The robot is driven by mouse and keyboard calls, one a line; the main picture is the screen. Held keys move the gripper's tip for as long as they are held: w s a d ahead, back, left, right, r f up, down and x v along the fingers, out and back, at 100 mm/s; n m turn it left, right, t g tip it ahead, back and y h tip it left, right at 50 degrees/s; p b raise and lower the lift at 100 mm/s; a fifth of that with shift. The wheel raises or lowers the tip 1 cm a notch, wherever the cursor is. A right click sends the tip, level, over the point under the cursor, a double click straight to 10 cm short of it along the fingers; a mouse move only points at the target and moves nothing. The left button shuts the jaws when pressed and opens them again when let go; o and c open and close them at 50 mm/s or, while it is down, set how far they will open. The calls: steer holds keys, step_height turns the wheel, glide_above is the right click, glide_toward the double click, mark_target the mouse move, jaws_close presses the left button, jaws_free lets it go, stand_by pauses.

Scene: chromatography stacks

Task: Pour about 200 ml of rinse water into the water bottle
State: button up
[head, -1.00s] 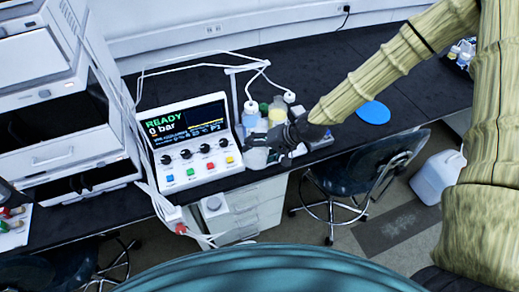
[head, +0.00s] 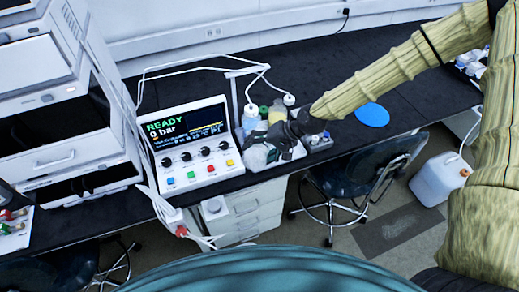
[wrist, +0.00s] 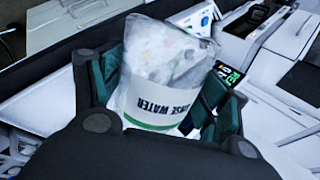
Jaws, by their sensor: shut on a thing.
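My gripper (head: 272,138) is shut on a clear container (wrist: 165,70) with a white and green label reading "RINSE WATER", upside down in the wrist view. The dark fingers sit on both sides of it. In the head view the container (head: 257,157) shows just right of the control panel, at the front of the bottle tray, and looks tilted. Its water level and mouth cannot be made out. A bottle with a bluish label and a white cap (head: 250,117) stands behind it with tubing at its top; I cannot read whether it is the water bottle.
A yellowish bottle (head: 277,113) and other capped bottles stand close to my gripper in a white tray (head: 298,152). The control panel (head: 188,145) reads READY, 0 bar. White tubing hangs above the bottles.

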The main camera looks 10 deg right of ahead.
stand_by(0.4)
steer(key=shift+s+a+f+n+t+h+b, duration=0.1)
steer(key=shift+f+n+t+h+b, duration=0.1)
steer(key=shift+f+t+b, duration=0.3)
steer(key=shift+s+f+n+t+h+b, duration=0.1)
steer(key=shift+f+n+t+b, duration=0.15)
steer(key=shift+f+b, duration=0.3)
steer(key=f+t+b, duration=0.1)
steer(key=t+b, duration=0.1)
steer(key=shift+f+n+h+b, duration=0.25)
steer(key=shift+n+h+b, duration=0.05)
steer(key=shift+n+b, duration=0.1)
steer(key=shift+w+f+t+b, duration=0.2)
steer(key=shift+t+b, duration=0.15)
steer(key=shift+b, duration=0.3)
steer(key=shift+n, duration=0.25)
steer(key=shift+r, duration=0.1)
steer(key=shift+d+t, duration=0.2)
steer(key=shift+t, duration=0.1)
